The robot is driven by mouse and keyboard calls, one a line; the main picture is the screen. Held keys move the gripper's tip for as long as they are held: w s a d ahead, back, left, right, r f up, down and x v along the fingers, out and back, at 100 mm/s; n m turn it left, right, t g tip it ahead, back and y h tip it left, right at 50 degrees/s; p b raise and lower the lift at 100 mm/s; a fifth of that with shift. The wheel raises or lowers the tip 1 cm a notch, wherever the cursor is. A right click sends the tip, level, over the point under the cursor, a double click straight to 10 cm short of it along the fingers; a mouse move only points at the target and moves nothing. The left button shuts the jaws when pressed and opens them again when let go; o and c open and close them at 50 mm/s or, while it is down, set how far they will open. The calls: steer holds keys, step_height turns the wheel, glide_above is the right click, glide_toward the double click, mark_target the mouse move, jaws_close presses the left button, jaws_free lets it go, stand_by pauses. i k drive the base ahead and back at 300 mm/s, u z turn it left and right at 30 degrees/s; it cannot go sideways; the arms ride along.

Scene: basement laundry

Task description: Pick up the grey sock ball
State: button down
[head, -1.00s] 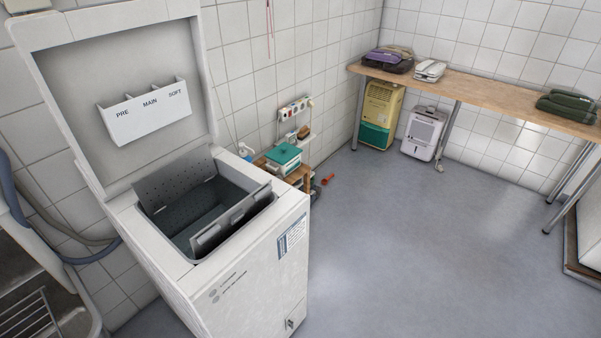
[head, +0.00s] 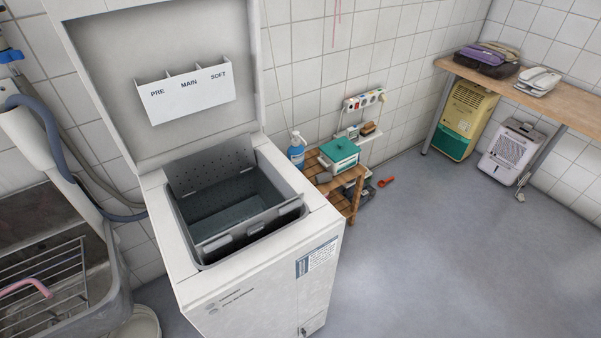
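No grey sock ball can be made out in the head view. A white top-loading washer (head: 262,275) stands left of centre with its lid (head: 160,60) raised. Its grey drum (head: 235,200) is open at the top, with the drum flaps (head: 212,165) apart. The part of the drum that shows looks empty; its near lower part is hidden by the front flap. My gripper is not in the picture.
A sink with a wire rack (head: 55,285) is at left, a white bucket (head: 145,322) beside it. A low wooden stand (head: 345,185) holds a teal-lidded box (head: 339,151) and blue bottle (head: 297,148). A wooden table (head: 540,92) is at right.

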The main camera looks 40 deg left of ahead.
mark_target(321, 178)
steer(key=u, duration=0.75)
steer(key=i, duration=0.75)
steer(key=u, duration=0.75)
steer(key=k, duration=0.5)
steer(key=z, duration=1.3)
steer(key=i, duration=1.05)
steer(key=u, duration=2.2)
